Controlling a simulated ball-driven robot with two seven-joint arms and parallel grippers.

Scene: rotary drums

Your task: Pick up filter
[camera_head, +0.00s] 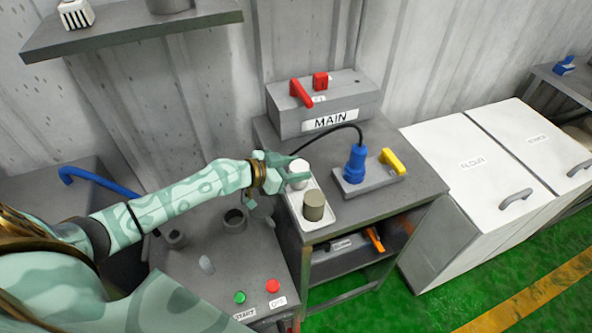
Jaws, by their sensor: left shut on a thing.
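My left gripper (286,166) reaches in from the left over a pale tray (323,219) on the grey bench. It is shut on a white cylinder (298,170), which looks like the filter, at the back end of the tray. The fingers hide part of the cylinder, and I cannot tell whether it still touches the tray. An olive-grey cylinder (314,205) stands upright at the front end of the tray. My right gripper is not in view.
A blue plug (355,164) with a black cable and a yellow handle (392,160) stand right of the tray. The MAIN switch box (325,103) is behind. A grey machine (210,264) with green and red buttons is at front left. White cabinets (478,170) stand at right.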

